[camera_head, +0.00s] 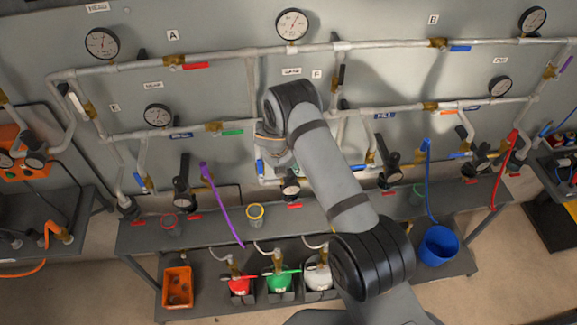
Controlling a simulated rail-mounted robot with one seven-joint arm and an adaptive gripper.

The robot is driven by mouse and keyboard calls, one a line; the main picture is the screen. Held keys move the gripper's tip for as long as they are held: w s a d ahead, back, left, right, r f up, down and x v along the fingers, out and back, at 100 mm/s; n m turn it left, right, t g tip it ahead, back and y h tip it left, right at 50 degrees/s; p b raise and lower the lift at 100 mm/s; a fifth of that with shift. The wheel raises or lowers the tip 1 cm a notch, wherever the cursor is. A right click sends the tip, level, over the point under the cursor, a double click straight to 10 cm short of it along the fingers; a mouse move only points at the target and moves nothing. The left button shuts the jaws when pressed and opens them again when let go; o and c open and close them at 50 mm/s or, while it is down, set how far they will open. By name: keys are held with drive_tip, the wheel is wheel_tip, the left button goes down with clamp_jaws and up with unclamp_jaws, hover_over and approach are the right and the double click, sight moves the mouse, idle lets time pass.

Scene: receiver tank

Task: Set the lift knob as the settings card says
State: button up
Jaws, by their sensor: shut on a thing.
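My arm reaches up from the lower right and bends at a dark joint in front of the grey wall panel. My gripper (272,152) is only partly visible at the arm's end, just left of the forearm and in front of the panel. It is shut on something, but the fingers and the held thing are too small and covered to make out. I cannot pick out the lift knob; the arm covers that part of the panel. I cannot read any label here as the settings card.
Pipes with gauges (292,25) and coloured valve levers (196,66) cross the wall panel (220,95). A bench below holds a yellow-rimmed cup (255,216).

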drive_tip(key=shift+d+m+h, duration=0.1)
drive_tip(key=shift+m+h, duration=0.2)
drive_tip(key=shift+m, duration=0.5)
drive_tip(key=shift+d, duration=0.1)
drive_tip(key=o, duration=1.1)
drive_tip(key=shift+a+r, duration=0.15)
drive_tip(key=shift+a, duration=0.05)
drive_tip(key=v, duration=1.1)
drive_tip(key=shift+r, duration=0.35)
